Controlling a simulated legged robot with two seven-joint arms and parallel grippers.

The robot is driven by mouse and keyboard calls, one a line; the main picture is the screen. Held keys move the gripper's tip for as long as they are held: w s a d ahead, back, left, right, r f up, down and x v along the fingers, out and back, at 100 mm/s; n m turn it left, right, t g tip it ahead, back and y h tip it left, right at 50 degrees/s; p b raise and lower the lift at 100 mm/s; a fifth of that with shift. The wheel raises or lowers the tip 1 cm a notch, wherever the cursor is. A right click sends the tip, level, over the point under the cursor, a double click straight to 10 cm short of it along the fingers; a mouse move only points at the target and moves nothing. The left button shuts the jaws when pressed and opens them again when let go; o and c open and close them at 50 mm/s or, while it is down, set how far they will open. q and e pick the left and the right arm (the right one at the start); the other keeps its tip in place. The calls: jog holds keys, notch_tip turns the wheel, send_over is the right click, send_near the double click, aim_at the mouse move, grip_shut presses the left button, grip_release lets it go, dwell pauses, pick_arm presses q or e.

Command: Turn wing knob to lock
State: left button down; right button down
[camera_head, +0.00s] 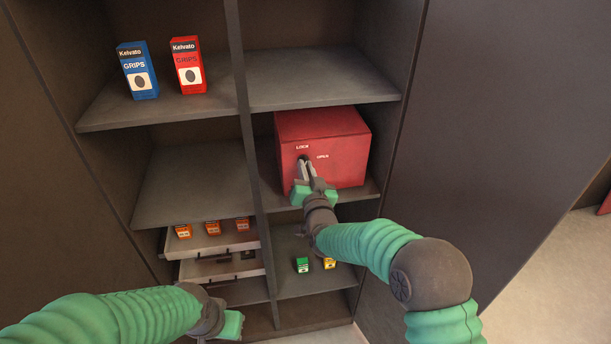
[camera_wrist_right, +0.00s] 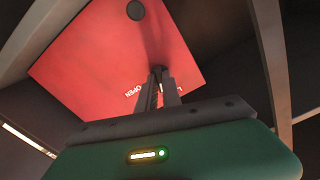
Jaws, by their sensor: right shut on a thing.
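The red box (camera_head: 345,150) sits on a middle shelf of the right column, with the words LOCK and OPEN on its front. The box front also fills the top of the right wrist view (camera_wrist_right: 95,55). My right gripper (camera_head: 304,164) is at the box front, just below LOCK. Its fingers are shut on the small dark wing knob (camera_wrist_right: 157,70), which is mostly hidden between the fingertips, so its exact angle is unclear. My left gripper (camera_head: 231,324) is low at the front, away from the box, and its fingers cannot be made out.
Blue (camera_head: 138,72) and red (camera_head: 188,66) cartons stand on the upper left shelf. A pale drawer (camera_head: 225,240) with several orange boxes is pulled out at lower left. Small green (camera_head: 302,265) and yellow (camera_head: 329,263) boxes stand below the red box. A vertical divider (camera_head: 247,130) is just left of it.

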jog(key=shift+f+n+b, duration=0.2)
jog(key=shift+n+b, duration=0.35)
jog(key=shift+n, duration=0.45)
jog(key=shift+f+n+b, duration=0.15)
jog(key=shift+n+b, duration=0.35)
jog(key=shift+n, duration=0.5)
jog(key=c, duration=1.7)
grip_release()
jog(key=shift+o, duration=0.9)
jog(key=shift+w+a+r, duration=0.1)
jog(key=shift+r, duration=0.1)
